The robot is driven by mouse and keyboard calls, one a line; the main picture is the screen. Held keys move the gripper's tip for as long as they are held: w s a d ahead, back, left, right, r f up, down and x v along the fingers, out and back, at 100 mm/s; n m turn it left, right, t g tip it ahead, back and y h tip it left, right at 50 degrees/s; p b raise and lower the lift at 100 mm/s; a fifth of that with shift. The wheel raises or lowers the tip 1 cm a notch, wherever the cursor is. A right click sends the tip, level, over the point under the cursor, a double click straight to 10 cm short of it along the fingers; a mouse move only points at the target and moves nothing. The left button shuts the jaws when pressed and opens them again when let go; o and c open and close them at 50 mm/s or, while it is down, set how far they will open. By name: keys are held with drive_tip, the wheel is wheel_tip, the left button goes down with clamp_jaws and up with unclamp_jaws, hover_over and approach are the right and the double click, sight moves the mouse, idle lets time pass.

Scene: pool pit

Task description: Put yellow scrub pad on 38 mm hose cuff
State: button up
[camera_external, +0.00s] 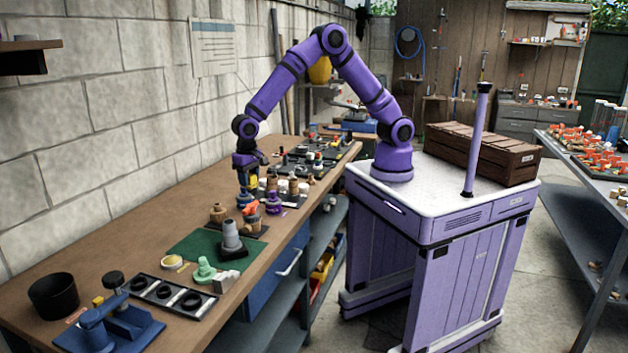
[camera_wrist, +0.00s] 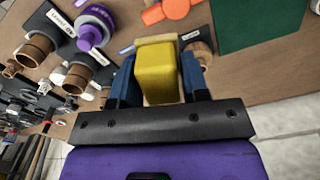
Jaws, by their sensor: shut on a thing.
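The yellow scrub pad (camera_wrist: 158,78) is a yellow block with a paler tan layer at its far end. My gripper (camera_wrist: 160,72) is shut on it, with a blue finger on each side. In the external view my gripper (camera_external: 247,190) points down above the bench, and a bit of yellow shows at it. Several brown ring-like cuffs stand on dark labelled bases: one at left (camera_wrist: 35,48), one below it (camera_wrist: 76,76), and a tan one (camera_wrist: 200,52) partly hidden beside the right finger. I cannot read which is the 38 mm hose cuff.
A purple fitting (camera_wrist: 92,28) and an orange part (camera_wrist: 168,10) stand close by. The green mat (camera_external: 205,249) holds a grey stepped fitting (camera_external: 231,235). A black cup (camera_external: 54,296) and blue clamp (camera_external: 107,328) are at the near end. The block wall runs behind the bench.

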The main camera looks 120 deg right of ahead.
drive_tip(key=s+a+n, duration=0.3)
drive_tip(key=s+a, duration=0.2)
drive_tip(key=a, duration=0.7)
hover_over(229, 222)
drive_tip(key=shift+f, duration=2.05)
drive_tip(key=shift+f, duration=0.2)
drive_tip(key=o, duration=0.9)
drive_tip(key=shift+r, duration=0.1)
wheel_tip(229, 222, up, 12)
drive_tip(key=shift+r, duration=0.15)
